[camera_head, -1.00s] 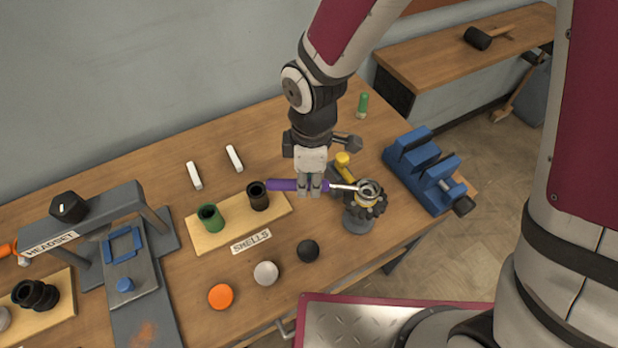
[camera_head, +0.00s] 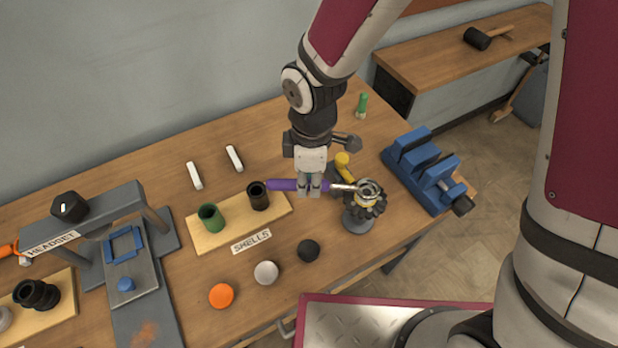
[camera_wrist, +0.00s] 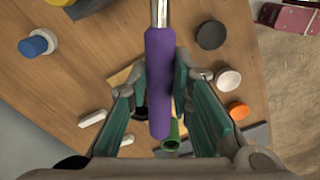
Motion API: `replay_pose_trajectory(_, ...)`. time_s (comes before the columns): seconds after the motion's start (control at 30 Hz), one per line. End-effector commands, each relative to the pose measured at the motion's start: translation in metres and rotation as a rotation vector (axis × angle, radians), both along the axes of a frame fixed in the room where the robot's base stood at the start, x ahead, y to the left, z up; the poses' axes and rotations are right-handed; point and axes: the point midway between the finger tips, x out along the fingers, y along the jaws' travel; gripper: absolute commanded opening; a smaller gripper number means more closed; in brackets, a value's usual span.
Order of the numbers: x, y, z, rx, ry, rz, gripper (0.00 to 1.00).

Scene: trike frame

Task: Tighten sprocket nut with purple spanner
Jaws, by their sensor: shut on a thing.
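The purple spanner (camera_head: 284,185) lies level in my gripper (camera_head: 309,190), which is shut on its handle. In the wrist view the purple handle (camera_wrist: 160,85) runs between the two green-padded fingers of my gripper (camera_wrist: 165,100). The metal shaft reaches right in the head view, and its ring end (camera_head: 368,189) is over the top of the dark sprocket (camera_head: 372,207) on its round grey stand (camera_head: 358,224). The ring hides the nut, so I cannot tell how well it is seated.
A blue vise (camera_head: 425,170) stands right of the sprocket. A yellow-handled tool (camera_head: 342,160) lies close behind the spanner. The shells board (camera_head: 235,222) with green and black cups is to the left. Black (camera_head: 308,251), white (camera_head: 266,273) and orange (camera_head: 221,296) round pieces lie in front.

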Motion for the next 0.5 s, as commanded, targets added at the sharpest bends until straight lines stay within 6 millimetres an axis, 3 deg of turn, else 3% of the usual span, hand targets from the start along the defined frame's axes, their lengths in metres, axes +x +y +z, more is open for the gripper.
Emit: replay_pose_trajectory(0.5,0.0004,0.0001,-0.0070,-0.001,0.000,0.001,0.00)
